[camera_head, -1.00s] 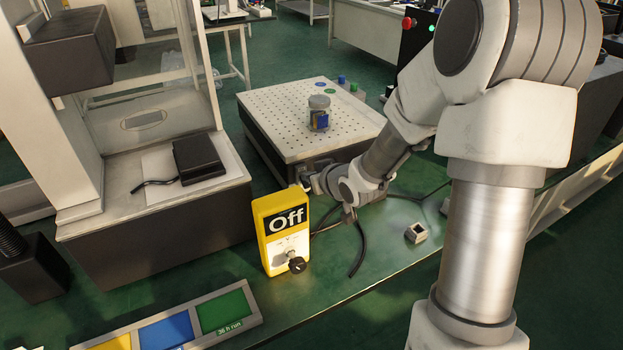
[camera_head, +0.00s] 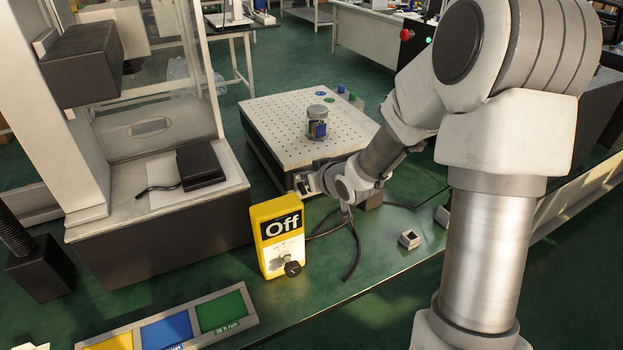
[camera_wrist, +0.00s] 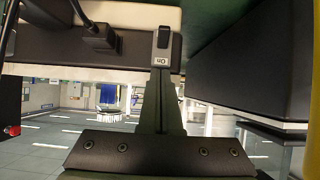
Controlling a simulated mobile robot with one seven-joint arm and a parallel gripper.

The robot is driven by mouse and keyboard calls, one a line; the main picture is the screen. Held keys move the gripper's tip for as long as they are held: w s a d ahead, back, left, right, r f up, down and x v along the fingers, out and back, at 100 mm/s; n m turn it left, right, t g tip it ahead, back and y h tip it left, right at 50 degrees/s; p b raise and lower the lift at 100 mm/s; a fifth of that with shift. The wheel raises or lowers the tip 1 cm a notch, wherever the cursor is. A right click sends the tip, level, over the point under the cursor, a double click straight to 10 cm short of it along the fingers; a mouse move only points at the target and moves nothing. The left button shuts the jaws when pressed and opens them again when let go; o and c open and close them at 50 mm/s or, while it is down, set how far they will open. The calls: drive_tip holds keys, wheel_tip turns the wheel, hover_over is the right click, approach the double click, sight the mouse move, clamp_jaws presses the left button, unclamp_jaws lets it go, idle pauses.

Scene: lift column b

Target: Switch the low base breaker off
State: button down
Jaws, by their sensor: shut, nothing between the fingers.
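The low base breaker (camera_wrist: 163,40) is a small rocker switch in a pale plate, with an "On" label beside it, on the dark front of a low base in the wrist view. My gripper (camera_wrist: 161,72) is shut and empty, its fingers pointing at the label end of the breaker. I cannot tell whether the fingertips touch it. In the head view my gripper (camera_head: 302,185) is at the near lower edge of the perforated platform (camera_head: 270,120), behind the yellow box, and its fingertips are hard to make out. The breaker is too small or hidden to read there.
A yellow box (camera_head: 278,237) with an "Off" sign and black knob stands left of my gripper. A jar (camera_head: 317,122) stands on the platform. A black plug (camera_wrist: 97,38) is beside the breaker; a dark block (camera_wrist: 250,70) is right.

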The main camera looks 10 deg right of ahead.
drive_tip(key=f+p+v, duration=0.1)
drive_tip(key=p+v, duration=0.1)
drive_tip(key=v, duration=0.8)
drive_tip(key=shift+s+d+p, duration=0.15)
drive_tip(key=shift+s+p, duration=0.25)
drive_tip(key=shift+s, duration=0.2)
drive_tip(key=s+d+r+m+g+h+p, duration=0.1)
drive_tip(key=s+d+r+h+p, duration=0.15)
drive_tip(key=r, duration=0.55)
drive_tip(key=s+d+r+m+g+h+p, duration=0.1)
drive_tip(key=s+d+r+h+p, duration=0.15)
drive_tip(key=r, duration=0.45)
drive_tip(key=s+a+r+g+y+p, duration=0.1)
drive_tip(key=s+a+r, duration=0.2)
drive_tip(key=s, duration=0.6)
drive_tip(key=s+a+r+m+g+y+p, duration=0.1)
drive_tip(key=s+a+r+g+p, duration=0.1)
drive_tip(key=s, duration=0.7)
drive_tip(key=shift+a+r+g, duration=0.3)
drive_tip(key=shift+a+r, duration=0.2)
drive_tip(key=shift+r, duration=0.15)
drive_tip(key=shift+s, duration=0.1)
